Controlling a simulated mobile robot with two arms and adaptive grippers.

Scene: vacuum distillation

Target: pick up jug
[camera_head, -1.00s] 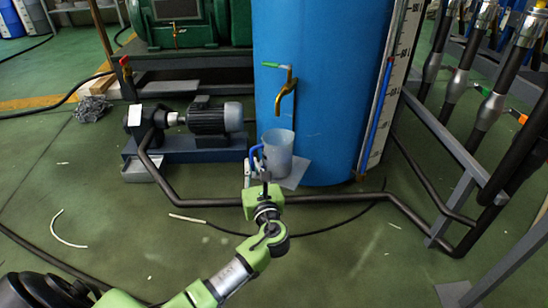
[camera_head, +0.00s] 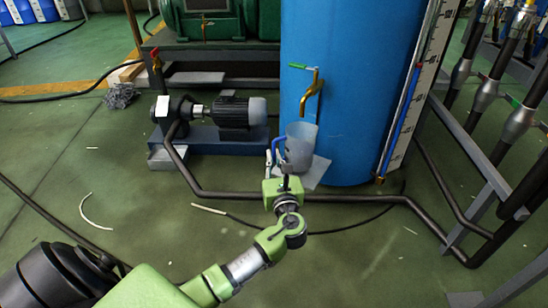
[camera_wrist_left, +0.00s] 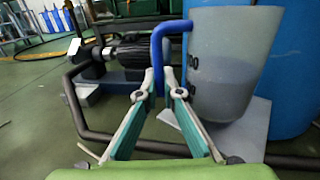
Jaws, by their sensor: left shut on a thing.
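The jug (camera_head: 298,150) is translucent grey with a blue handle (camera_head: 277,148), in front of the blue tank. It also fills the upper right of the left wrist view (camera_wrist_left: 225,65), with dark markings on its side. My left gripper (camera_head: 276,163) reaches it from the front left. In the left wrist view its fingers (camera_wrist_left: 161,88) are shut on the blue handle. The jug is over or on a light grey plate (camera_head: 316,173). It looks slightly tilted, and I cannot tell for sure whether its base is clear of the plate. My right gripper is not in view.
A brass tap with a green lever (camera_head: 313,93) juts from the blue tank (camera_head: 335,60) above the jug. A pump (camera_head: 235,112) stands left. A dark pipe (camera_head: 235,196) runs low across the floor in front. A metal frame (camera_head: 480,150) stands right. Green floor at the front left is mostly open.

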